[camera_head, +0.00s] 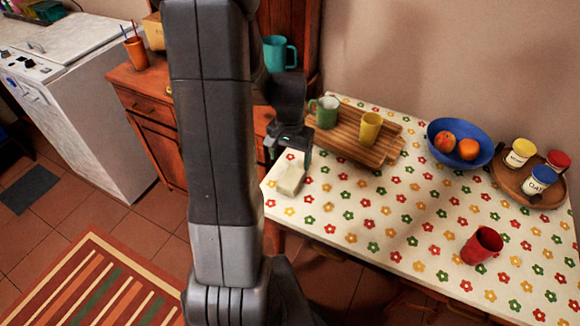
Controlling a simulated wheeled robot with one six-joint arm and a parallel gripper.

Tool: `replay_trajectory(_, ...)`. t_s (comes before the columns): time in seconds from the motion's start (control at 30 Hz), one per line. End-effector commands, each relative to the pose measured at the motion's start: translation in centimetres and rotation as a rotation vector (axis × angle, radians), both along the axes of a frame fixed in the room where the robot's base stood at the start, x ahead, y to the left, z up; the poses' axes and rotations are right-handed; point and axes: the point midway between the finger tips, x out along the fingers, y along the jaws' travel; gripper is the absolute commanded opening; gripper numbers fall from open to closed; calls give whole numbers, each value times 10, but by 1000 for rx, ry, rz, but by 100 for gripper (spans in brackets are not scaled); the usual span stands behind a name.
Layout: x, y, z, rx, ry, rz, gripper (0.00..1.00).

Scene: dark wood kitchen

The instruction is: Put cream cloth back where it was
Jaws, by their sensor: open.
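A small cream block-like thing, which looks like the folded cream cloth (292,179), lies on the flower-patterned tabletop (340,215) close to its left edge. My gripper (289,156) is open and points down just above and behind the cloth's far end. Whether the fingers touch the cloth cannot be told from this view. My arm covers the area left of the cloth.
A wooden board (352,146) with a green mug (326,112) and a yellow cup (370,127) is right of my gripper. A blue fruit bowl (436,133), a round tray with jars (510,190) and a red cup (482,245) stand farther right. The table's middle is clear.

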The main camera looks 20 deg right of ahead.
Motion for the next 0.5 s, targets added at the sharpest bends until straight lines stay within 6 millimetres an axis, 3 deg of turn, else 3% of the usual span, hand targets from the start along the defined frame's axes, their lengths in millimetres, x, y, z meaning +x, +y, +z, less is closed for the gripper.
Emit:
replay_trajectory(0.2, 0, 0, 23, -1, -1, 0, 78)
replay_trajectory(0.5, 0, 0, 26, 1, 1, 0, 78)
